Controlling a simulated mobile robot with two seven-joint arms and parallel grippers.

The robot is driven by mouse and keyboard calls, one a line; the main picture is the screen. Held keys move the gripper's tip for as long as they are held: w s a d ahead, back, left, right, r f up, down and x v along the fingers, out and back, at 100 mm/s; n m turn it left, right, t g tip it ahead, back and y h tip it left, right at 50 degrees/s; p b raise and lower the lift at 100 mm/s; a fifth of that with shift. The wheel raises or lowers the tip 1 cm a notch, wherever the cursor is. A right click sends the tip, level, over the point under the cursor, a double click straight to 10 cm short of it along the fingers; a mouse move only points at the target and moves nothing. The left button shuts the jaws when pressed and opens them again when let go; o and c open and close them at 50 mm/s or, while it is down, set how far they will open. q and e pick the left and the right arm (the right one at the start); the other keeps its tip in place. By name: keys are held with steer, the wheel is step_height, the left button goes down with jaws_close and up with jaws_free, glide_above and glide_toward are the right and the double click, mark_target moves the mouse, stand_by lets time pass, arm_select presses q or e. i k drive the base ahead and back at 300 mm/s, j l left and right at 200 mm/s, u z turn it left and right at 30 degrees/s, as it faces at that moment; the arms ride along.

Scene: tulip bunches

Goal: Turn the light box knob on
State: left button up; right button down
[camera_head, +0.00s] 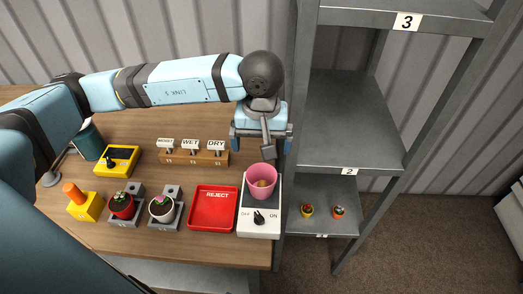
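The white light box (258,228) stands at the right end of the wooden table. Its black knob (259,217) is on the front panel between the labels OFF on the left and ON on the right. The knob appears tilted slightly toward OFF, but it is small. A pink pot (262,181) with something brownish inside stands on the dark top of the box. My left gripper (262,143) hangs behind and above the pot, apart from the knob. Its fingers look spread wide, with a grey part between them. My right gripper is not in view.
A red REJECT tray (213,209) lies left of the box. A grey shelf (350,120) rises close at the right.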

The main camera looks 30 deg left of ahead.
mark_target(259, 220)
steer(key=k, duration=1)
